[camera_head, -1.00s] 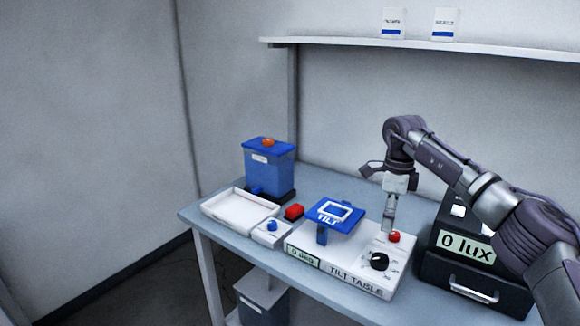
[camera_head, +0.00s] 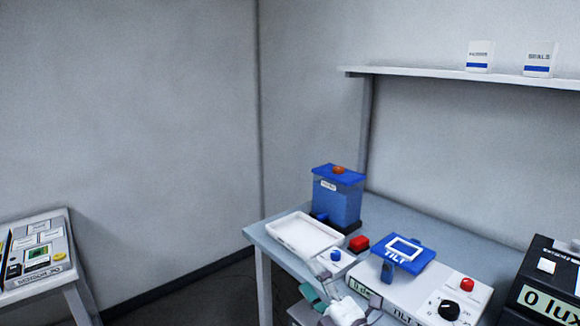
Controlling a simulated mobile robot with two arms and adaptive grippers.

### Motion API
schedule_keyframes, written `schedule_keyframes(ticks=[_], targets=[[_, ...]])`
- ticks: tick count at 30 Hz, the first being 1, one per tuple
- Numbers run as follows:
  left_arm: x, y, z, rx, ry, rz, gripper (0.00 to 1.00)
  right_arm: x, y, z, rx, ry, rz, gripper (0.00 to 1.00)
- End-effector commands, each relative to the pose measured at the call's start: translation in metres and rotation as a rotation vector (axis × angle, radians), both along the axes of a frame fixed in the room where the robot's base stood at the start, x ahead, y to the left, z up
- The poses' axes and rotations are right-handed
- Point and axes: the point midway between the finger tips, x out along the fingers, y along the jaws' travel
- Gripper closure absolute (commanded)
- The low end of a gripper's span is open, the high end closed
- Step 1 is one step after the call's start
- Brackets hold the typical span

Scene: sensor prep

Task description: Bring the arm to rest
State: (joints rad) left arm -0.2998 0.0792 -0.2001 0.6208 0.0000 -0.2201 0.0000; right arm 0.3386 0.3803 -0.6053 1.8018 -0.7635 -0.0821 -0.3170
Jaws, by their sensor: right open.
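My right gripper (camera_head: 326,304) shows at the bottom edge, low in front of the table (camera_head: 258,234); it is open, and I see nothing between its fingers. Most of it and its arm are cut off by the frame. The tilt table (camera_head: 420,295) carries a blue tilted plate (camera_head: 403,253), a red button (camera_head: 467,285) and a black knob (camera_head: 449,309). My gripper is apart from the button and the knob. My left gripper is not in view.
A black "0 lux" box (camera_head: 540,280) is at the right. Another small table (camera_head: 62,218) stands at the far left, with open floor between.

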Motion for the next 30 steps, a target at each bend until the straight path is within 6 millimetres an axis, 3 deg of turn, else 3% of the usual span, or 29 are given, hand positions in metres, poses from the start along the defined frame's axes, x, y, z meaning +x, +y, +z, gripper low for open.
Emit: schedule_keyframes(ticks=[4, 6, 9, 12, 15, 21, 27, 30], targets=[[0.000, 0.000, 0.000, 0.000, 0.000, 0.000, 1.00, -0.032, -0.071, -0.064, 0.402, 0.437, -0.308, 0.26], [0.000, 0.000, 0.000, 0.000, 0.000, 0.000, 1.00, -0.059, -0.100, -0.101, 0.545, 0.635, -0.443, 0.26], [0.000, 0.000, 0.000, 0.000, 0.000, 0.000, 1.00, -0.108, -0.129, -0.149, 0.704, 0.891, -0.614, 0.26], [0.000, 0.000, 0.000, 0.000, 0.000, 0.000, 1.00, -0.156, -0.145, -0.183, 0.803, 1.090, -0.745, 0.26], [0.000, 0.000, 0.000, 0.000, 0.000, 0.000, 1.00, -0.196, -0.152, -0.203, 0.864, 1.236, -0.840, 0.26], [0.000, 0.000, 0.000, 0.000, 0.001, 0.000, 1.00, -0.260, -0.159, -0.225, 0.932, 1.447, -0.980, 0.26], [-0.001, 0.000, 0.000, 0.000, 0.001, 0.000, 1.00, -0.317, -0.162, -0.234, 0.970, 1.618, -1.097, 0.26], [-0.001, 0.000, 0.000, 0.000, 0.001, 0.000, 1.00, -0.334, -0.161, -0.243, 0.977, 1.680, -1.140, 0.26]])
